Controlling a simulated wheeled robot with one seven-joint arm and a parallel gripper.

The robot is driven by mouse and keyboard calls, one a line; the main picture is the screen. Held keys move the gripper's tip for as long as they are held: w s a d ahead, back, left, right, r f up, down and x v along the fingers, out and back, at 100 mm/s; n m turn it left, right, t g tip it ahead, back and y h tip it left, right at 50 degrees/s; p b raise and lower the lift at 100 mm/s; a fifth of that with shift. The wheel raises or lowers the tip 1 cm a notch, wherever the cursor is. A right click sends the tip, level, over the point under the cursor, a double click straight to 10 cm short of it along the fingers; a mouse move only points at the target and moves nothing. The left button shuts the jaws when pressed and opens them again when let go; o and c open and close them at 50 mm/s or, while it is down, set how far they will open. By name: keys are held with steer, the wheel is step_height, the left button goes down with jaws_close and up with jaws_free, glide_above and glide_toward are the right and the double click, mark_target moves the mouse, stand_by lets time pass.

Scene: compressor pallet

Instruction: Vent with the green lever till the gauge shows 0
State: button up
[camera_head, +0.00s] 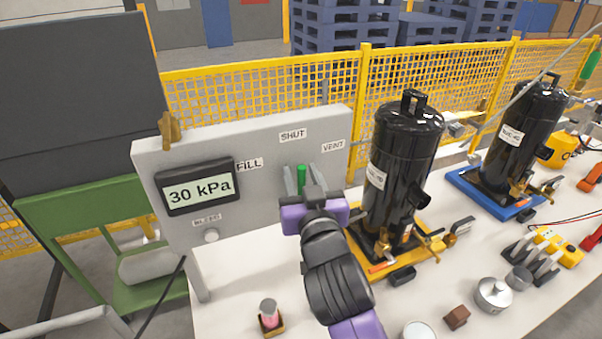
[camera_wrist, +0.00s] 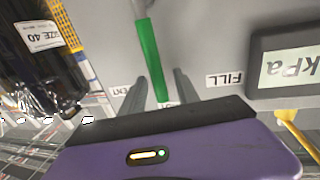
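The green lever (camera_head: 301,179) is on the grey panel (camera_head: 262,200), its visible end pointing up toward the SHUT label (camera_head: 292,135). The VENT label (camera_head: 333,146) is right of SHUT and the FILL label (camera_head: 249,165) is to the left. The gauge (camera_head: 197,187) reads 30 kPa. My gripper (camera_head: 301,180) is at the panel with its fingers apart, one on each side of the lever. In the wrist view, turned upside down, the green lever (camera_wrist: 148,55) runs between the fingers, with gaps visible. The lever's lower part is hidden by my gripper in the head view.
A black tank (camera_head: 398,165) on a yellow base stands close right of my gripper. Another black tank (camera_head: 515,135) stands farther right on a blue base. A bleed knob (camera_head: 211,235) sits below the gauge. Small parts, including a brown block (camera_head: 456,317), lie on the white table.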

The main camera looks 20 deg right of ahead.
jaws_close()
stand_by(1.5)
